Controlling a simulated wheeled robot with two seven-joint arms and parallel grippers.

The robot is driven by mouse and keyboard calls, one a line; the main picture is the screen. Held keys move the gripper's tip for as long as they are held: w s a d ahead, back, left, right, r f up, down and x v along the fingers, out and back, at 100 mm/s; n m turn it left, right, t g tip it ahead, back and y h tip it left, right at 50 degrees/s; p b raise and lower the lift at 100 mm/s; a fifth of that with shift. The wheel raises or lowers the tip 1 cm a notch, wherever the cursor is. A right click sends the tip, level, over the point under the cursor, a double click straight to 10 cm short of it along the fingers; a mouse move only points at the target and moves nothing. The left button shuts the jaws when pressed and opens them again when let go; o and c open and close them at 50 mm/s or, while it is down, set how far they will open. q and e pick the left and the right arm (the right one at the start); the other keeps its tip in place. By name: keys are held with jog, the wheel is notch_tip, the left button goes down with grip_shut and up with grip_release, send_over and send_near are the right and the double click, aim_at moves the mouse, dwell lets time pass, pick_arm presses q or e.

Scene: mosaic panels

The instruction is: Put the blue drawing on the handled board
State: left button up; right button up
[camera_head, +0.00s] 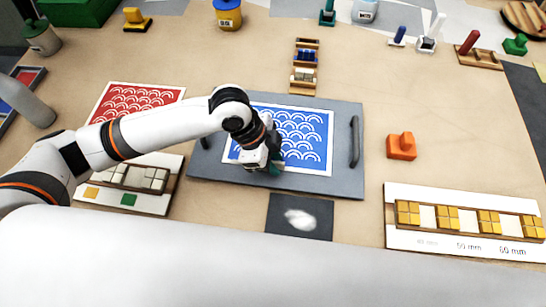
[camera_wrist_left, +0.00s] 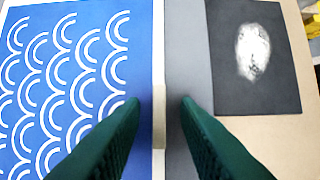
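The blue drawing (camera_head: 308,132), a sheet with white arcs and a white border, lies flat on the grey handled board (camera_head: 345,181). The board has a dark handle (camera_head: 355,141) at its right side and another at its left, partly behind my arm. My left gripper (camera_head: 273,168) is low at the drawing's near edge, and my arm hides the drawing's left part. In the left wrist view the green fingers (camera_wrist_left: 160,103) stand apart, with the border of the blue drawing (camera_wrist_left: 65,85) and a small beige piece between them. My right gripper is not in view.
A red drawing (camera_head: 135,101) lies left of the board. A dark square with a white patch (camera_head: 300,218) lies in front. An orange block (camera_head: 401,146) stands right. A white tray with gold tiles (camera_head: 465,248) is at the near right. Bare table lies between.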

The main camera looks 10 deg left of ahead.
pick_arm(q)
jog(key=shift+a+r, duration=0.2)
jog(key=shift+r, duration=0.3)
jog(key=b+v, duration=0.1)
jog(key=v, duration=1)
jog(key=shift+r, duration=0.15)
